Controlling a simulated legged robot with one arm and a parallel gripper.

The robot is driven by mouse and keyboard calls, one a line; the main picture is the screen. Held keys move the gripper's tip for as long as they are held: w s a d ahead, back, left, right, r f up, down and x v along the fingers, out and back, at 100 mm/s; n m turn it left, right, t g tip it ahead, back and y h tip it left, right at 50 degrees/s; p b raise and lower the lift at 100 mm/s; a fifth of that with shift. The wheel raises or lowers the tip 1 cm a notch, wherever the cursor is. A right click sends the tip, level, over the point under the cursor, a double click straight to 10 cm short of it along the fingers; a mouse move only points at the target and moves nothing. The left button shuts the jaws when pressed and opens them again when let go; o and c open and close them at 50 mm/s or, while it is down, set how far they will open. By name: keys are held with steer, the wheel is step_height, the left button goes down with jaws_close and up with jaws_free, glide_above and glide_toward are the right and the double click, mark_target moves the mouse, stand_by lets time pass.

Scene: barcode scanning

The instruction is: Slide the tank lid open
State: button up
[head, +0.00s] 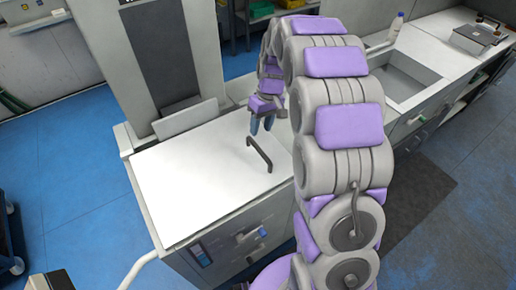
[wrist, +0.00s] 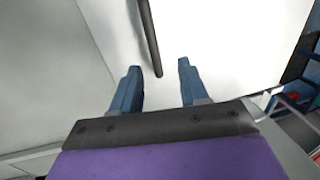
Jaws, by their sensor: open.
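The tank lid (head: 200,190) is a flat white panel on top of the grey cabinet in the head view. Its dark bar handle (head: 259,155) stands up near the lid's right side. My gripper (head: 262,125) is just behind the handle, with its blue fingers pointing down. In the wrist view my gripper (wrist: 156,80) is open and empty. The dark handle (wrist: 149,35) runs down from the top edge and its near end lies ahead of the gap between the fingertips. White lid surface (wrist: 215,45) shows beyond the fingers. I cannot tell whether the fingers touch the handle.
A tall grey and dark unit (head: 160,50) stands behind the lid, with a tilted grey panel (head: 185,117) at its foot.

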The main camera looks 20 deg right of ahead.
mark_target(260, 149)
steer(key=f, duration=0.2)
steer(key=f+b, duration=0.1)
steer(key=f, duration=0.1)
steer(key=d+f, duration=0.1)
steer(key=f, duration=0.1)
steer(key=shift+s+d+f, duration=0.1)
steer(key=shift+s+f, duration=0.15)
steer(key=shift+f, duration=0.05)
steer(key=shift+a+f+b, duration=0.35)
steer(key=shift+a+f, duration=0.55)
steer(key=shift+f, duration=0.25)
steer(key=shift+a+f, duration=0.1)
steer(key=shift+a, duration=0.25)
steer(key=shift+d, duration=0.85)
steer(key=shift+c, duration=2.1)
steer(key=shift+a, duration=0.45)
jaws_close()
steer(key=shift+d, duration=0.1)
